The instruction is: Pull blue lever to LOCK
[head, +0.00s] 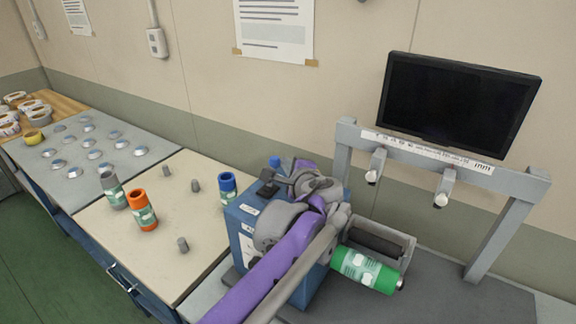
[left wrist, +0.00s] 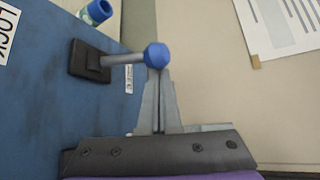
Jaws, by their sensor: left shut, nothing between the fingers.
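The blue lever is a grey rod with a round blue knob (left wrist: 157,55), standing out from a black base (left wrist: 90,60) on the blue machine box. In the head view the knob (head: 275,162) shows above the top of the box (head: 240,215). A white LOCK label (left wrist: 7,32) is at the left edge of the left wrist view. My left gripper (left wrist: 158,76) is shut and empty, its fingertips right beside the knob. I cannot tell whether they touch it. My left arm hides part of the box in the head view. My right gripper is not in view.
A green-labelled roll (head: 365,270) lies right of the box, by a grey roller holder (head: 380,240). A grey frame (head: 445,155) with a black monitor (head: 458,100) stands behind. Orange (head: 142,210), grey and blue rolls stand on the table at left.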

